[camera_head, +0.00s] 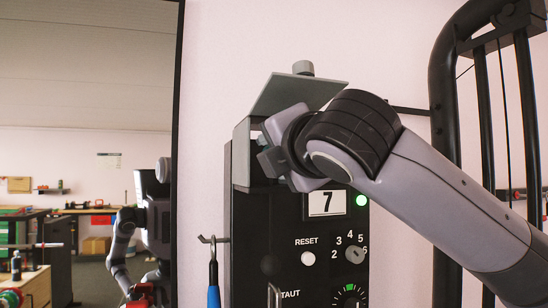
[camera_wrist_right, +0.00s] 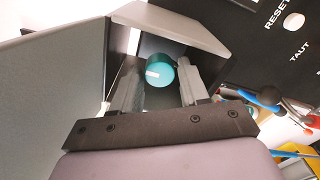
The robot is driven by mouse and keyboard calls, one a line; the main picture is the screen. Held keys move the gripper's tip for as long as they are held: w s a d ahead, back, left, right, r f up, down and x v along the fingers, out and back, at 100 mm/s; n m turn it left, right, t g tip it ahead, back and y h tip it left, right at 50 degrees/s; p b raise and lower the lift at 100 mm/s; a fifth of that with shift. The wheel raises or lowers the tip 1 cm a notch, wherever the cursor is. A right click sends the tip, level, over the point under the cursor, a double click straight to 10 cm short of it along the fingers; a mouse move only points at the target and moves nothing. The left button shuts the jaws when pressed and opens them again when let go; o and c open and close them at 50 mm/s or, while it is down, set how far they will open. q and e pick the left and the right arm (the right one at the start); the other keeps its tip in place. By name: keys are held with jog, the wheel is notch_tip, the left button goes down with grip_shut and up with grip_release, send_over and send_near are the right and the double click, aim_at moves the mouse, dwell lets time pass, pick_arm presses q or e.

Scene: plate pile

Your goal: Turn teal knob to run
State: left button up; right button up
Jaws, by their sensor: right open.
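The teal knob (camera_wrist_right: 160,72) shows in the right wrist view inside a grey housing (camera_wrist_right: 190,30), with a pale mark on its face. My right gripper (camera_wrist_right: 158,85) is open, with one finger on each side of the knob. I cannot tell whether the fingers touch it. In the head view, my right arm reaches in from the right, and my right gripper (camera_head: 268,158) is at the grey housing (camera_head: 241,150) atop the black panel (camera_head: 270,240). The gripper and housing mostly hide the knob there, and any run label is not visible. My left gripper is not in view.
A blue-handled tool (camera_head: 213,270) hangs left of the panel. A black tubular frame (camera_head: 445,120) stands right.

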jog(key=shift+b+v, duration=0.8)
jog(key=shift+v, duration=2.15)
